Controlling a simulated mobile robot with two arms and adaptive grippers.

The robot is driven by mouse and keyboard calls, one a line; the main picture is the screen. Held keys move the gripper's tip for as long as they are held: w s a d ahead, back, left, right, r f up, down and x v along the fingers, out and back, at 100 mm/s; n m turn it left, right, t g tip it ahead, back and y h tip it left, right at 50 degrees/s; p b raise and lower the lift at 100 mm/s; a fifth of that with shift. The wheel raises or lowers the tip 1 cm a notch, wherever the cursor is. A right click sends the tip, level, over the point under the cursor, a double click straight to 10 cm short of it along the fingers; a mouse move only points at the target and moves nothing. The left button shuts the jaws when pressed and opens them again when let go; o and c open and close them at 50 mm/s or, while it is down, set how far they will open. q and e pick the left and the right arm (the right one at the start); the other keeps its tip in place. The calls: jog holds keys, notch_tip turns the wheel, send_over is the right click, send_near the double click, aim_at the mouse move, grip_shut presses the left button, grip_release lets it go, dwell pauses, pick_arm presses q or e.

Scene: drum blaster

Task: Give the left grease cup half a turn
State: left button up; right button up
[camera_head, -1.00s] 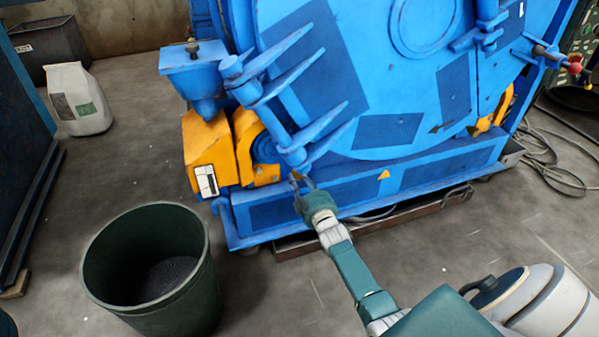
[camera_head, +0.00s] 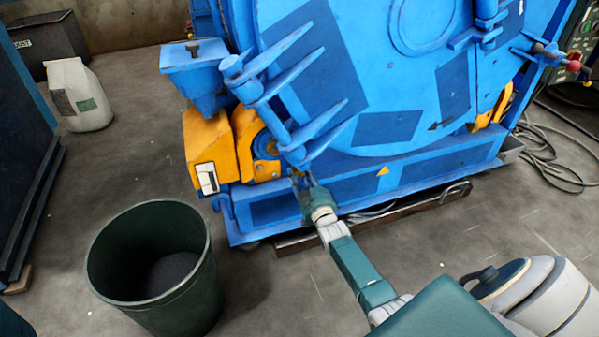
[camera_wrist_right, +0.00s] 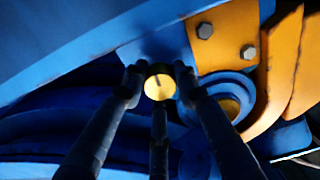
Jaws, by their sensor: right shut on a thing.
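The left grease cup is a small round brass-coloured cap with a dark slot, in the middle of the right wrist view (camera_wrist_right: 159,88). The dark fingers of my right gripper (camera_wrist_right: 159,80) are closed around it, two at its upper sides and one below. In the head view my right gripper (camera_head: 304,181) reaches the lower front of the blue drum blaster (camera_head: 390,110), beside the yellow bearing housing; the cup is hidden there by the fingers. My left gripper is not in view.
A dark green bin (camera_head: 205,290) with dark grains stands at the lower left. A white sack (camera_head: 80,95) stands further back. Cables lie at the right.

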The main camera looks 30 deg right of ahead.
jog(key=shift+s+d+f, duration=0.15)
jog(key=shift+d+f, duration=0.1)
jog(key=shift+f, duration=0.05)
jog(key=o, duration=0.9)
jog(key=shift+c, duration=0.2)
jog(key=shift+a, duration=0.1)
jog(key=shift+s+a, duration=0.2)
jog(key=shift+s, duration=0.3)
jog(key=v, duration=1.1)
jog(key=shift+d, duration=0.2)
